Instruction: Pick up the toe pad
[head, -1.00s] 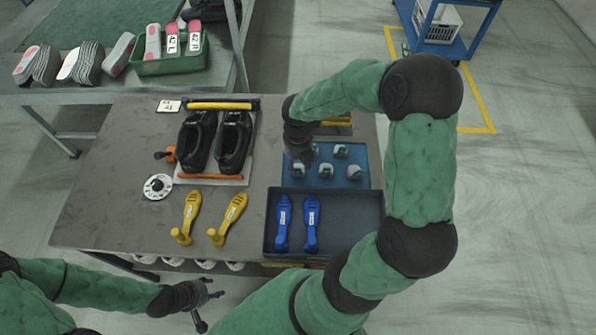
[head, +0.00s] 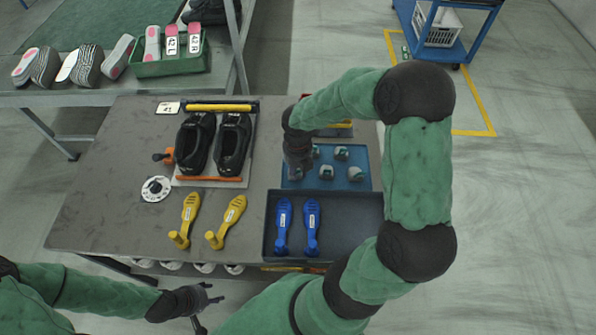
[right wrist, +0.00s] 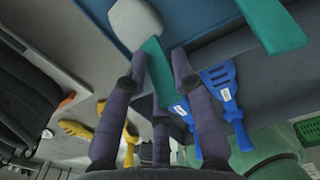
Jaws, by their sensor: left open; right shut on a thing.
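Toe pads, whitish with green bands, sit on the blue tray (head: 365,155); one (head: 342,152) and another (head: 326,172) show in the head view. My right gripper (head: 297,172) is over the left part of this tray and hides the pad there. In the right wrist view my right gripper (right wrist: 160,80) is shut on a toe pad (right wrist: 137,22), whose green part runs between the fingers. I cannot tell whether this pad touches the tray. My left gripper (head: 208,300) is open and empty below the table's front edge.
A dark tray (head: 340,250) with two blue shoe tools (head: 283,225) lies in front of the blue tray. Two yellow tools (head: 188,215), a round dial (head: 156,188) and black shoes (head: 195,145) on a rack are to the left. The table's left part is clear.

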